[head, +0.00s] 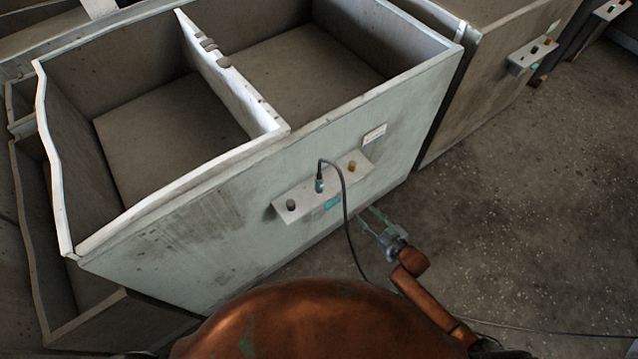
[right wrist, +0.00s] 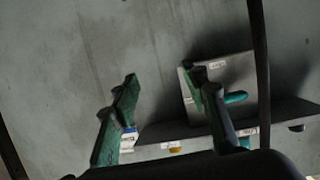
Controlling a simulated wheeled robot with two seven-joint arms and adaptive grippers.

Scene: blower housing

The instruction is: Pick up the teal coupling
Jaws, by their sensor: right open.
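The teal coupling (head: 319,186) stands upright on the small grey bracket (head: 305,209) on the front wall of the housing, with a black cable (head: 346,205) rising from its top and looping down. A teal patch (head: 332,202) shows on the bracket's front. My right gripper (head: 368,216) is open and empty, to the right of and below the bracket, apart from the coupling. In the right wrist view its green fingers (right wrist: 160,95) are spread. A teal piece (right wrist: 235,97) shows past the right finger; I cannot tell whether it is the coupling. My left gripper is out of view.
A dark knob (head: 291,205) and a yellow knob (head: 352,167) flank the coupling on the bracket. The open-topped bin (head: 190,245) fills the left. The cable also hangs close to my right gripper. Floor (head: 520,220) is clear at right.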

